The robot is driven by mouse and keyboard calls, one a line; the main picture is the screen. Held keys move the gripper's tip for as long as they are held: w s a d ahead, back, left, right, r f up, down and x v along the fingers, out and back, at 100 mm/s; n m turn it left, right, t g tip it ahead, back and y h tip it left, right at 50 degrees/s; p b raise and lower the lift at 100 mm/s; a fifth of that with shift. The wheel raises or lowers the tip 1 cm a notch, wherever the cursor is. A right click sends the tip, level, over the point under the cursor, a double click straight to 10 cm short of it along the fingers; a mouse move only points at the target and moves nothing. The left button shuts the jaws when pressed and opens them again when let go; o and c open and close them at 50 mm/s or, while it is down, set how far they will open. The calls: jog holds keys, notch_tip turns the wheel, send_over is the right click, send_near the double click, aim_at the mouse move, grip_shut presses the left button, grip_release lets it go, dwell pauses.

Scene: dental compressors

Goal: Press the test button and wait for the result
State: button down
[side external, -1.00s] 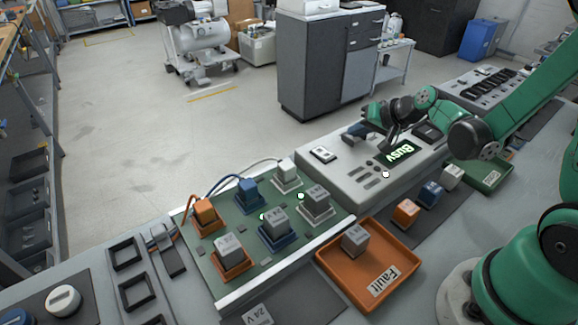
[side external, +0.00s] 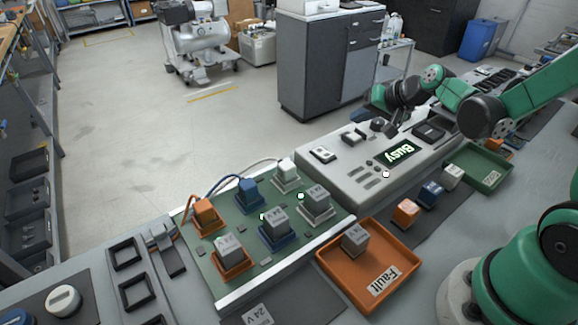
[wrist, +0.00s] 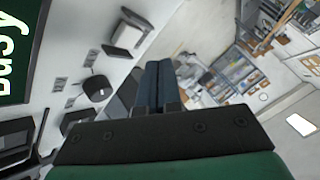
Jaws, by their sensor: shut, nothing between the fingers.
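The test console (side external: 345,180) is a light grey box with a dark display (side external: 394,153) reading "Busy" in bright letters. Its display also shows in the wrist view (wrist: 14,45). On its top are a white-framed rocker (side external: 322,154), a second control (side external: 354,136) and a dark round knob (side external: 377,124). I cannot read which one is the test button. My gripper (side external: 377,93) is at the console's far side, apart from these controls. In the wrist view its blue fingers (wrist: 160,80) are shut together and empty.
A green board (side external: 200,258) with several block modules stands left of the console. An orange "Fault" tray (side external: 340,285) holds one grey block (side external: 355,239). A green tray (side external: 492,163) lies at the right, with loose blocks (side external: 431,193) in front.

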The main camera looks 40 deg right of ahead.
aim_at(357, 138)
jog(key=shift+r, duration=1.7)
jog(key=s+a+r+n+g+h, duration=0.1)
jog(key=s+a+r+n+g, duration=0.1)
jog(key=s+a+n, duration=0.5)
jog(key=s+a, duration=0.2)
jog(key=s, duration=0.1)
jog(key=shift+a+n, duration=0.2)
jog(key=shift+n, duration=0.2)
dwell(1.4)
